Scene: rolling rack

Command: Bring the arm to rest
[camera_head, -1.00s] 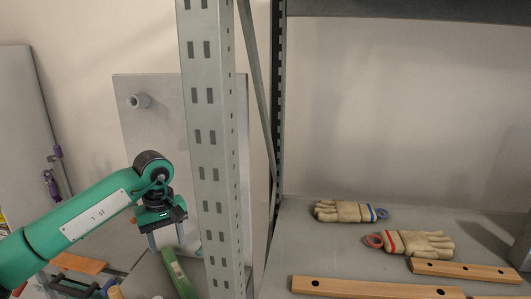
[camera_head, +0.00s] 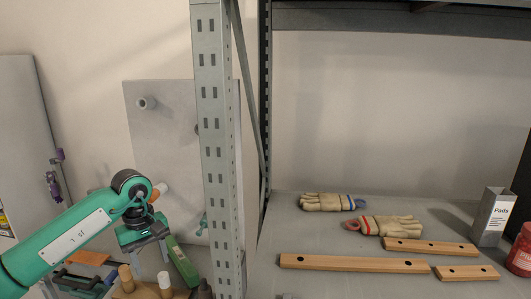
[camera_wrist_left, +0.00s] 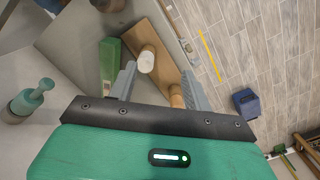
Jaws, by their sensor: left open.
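My left arm (camera_head: 75,240) comes in from the left in the head view, green with a dark wrist joint. My left gripper (camera_head: 152,264) points down, with its two grey fingers apart and nothing between the tips that I can see held. It also shows in the left wrist view (camera_wrist_left: 158,80), fingers spread. Beyond it are a wooden board (camera_wrist_left: 150,22) with a pale round peg (camera_wrist_left: 146,61) and a green block (camera_wrist_left: 109,62). I cannot tell how close the fingers are to the peg. My right gripper is not in view.
A grey perforated rack post (camera_head: 215,150) stands just right of my gripper. A green block (camera_head: 183,264) lies beside my gripper.

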